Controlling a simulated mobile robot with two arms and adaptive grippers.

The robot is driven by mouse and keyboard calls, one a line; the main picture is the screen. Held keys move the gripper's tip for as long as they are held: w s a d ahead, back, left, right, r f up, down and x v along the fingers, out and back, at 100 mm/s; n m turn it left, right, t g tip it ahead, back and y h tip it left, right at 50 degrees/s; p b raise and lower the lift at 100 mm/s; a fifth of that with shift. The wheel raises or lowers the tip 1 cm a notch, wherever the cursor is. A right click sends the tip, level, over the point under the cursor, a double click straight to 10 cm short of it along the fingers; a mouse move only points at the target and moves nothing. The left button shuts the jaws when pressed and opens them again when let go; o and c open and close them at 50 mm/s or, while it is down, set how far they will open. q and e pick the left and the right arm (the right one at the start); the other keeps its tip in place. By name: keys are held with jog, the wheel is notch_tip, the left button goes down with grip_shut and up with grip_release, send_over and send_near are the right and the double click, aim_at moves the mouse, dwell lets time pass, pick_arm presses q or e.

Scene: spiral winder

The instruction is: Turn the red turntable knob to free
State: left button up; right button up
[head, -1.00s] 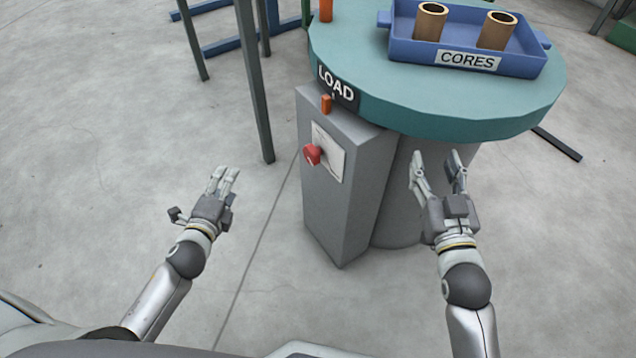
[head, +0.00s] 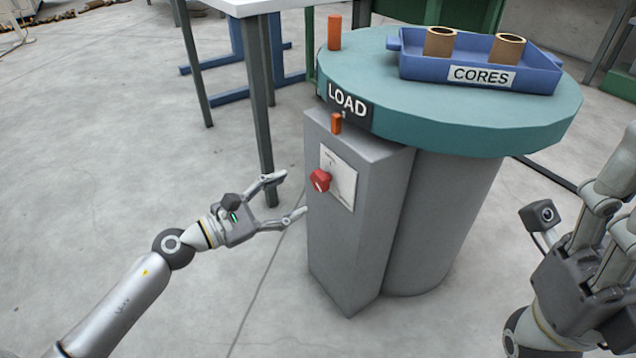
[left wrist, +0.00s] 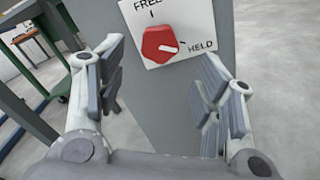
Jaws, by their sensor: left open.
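The red knob (head: 320,181) sits on a white plate (head: 342,184) on the front of a grey pedestal beside the turntable. In the left wrist view the knob (left wrist: 160,45) lies between and beyond the fingers, with its white mark toward HELD; FREE is printed at the plate's top. My left gripper (head: 291,196) is open and empty, just left of the pedestal and a little below the knob, not touching it. My right gripper (head: 620,190) is at the right edge, partly cut off; its fingers' opening is unclear. The teal turntable (head: 450,130) bears a LOAD label.
A blue CORES tray (head: 420,70) with two brown cores stands on the turntable. Orange pegs stand on the turntable rim (head: 334,32) and on the pedestal top (head: 336,123). A white table (head: 250,5) with dark legs is behind my left gripper. The floor left is clear.

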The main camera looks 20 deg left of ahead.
aim_at(316, 182)
pick_arm(q)
jog(key=x, duration=0.8)
jog(key=shift+w+d, duration=0.1)
jog(key=c, duration=1)
